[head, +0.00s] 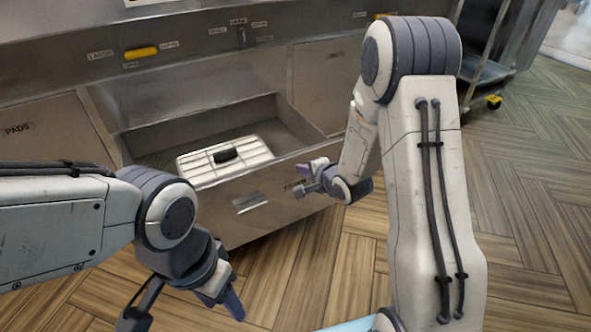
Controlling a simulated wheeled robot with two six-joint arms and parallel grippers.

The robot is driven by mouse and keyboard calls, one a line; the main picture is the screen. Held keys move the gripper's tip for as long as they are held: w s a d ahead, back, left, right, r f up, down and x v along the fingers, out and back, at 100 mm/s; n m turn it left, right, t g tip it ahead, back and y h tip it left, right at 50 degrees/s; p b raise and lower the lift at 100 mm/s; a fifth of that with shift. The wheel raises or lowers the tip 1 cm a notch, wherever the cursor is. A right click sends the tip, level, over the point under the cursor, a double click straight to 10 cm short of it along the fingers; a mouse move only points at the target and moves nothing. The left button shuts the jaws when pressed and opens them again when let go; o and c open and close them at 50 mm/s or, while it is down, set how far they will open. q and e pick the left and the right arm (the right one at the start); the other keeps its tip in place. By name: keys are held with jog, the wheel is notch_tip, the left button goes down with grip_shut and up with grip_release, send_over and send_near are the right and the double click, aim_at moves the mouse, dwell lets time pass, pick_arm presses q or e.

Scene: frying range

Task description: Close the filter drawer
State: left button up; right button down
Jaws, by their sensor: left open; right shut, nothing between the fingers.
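The filter drawer (225,222) is pulled out from the stainless fryer cabinet, low in the middle of the head view. A pale slatted filter (190,163) with a dark handle lies inside it. My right gripper (298,178) is shut and empty at the right part of the drawer's front; I cannot tell whether it touches the panel. My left gripper (190,315) is open and empty, low in front of the drawer's left side. The drawer's left front corner is hidden behind my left arm.
The cabinet front carries yellow handles (141,53) and small labels above the drawer. A closed panel marked PADS (30,130) is at the left. A wheeled metal rack (487,70) stands at the back right. The wooden floor (530,190) at the right is clear.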

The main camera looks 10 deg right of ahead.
aim_at(290, 160)
jog(key=w, duration=0.2)
jog(key=w+a+b, duration=0.1)
jog(key=w, duration=0.1)
pick_arm(q)
notch_tip(290, 160, down, 2)
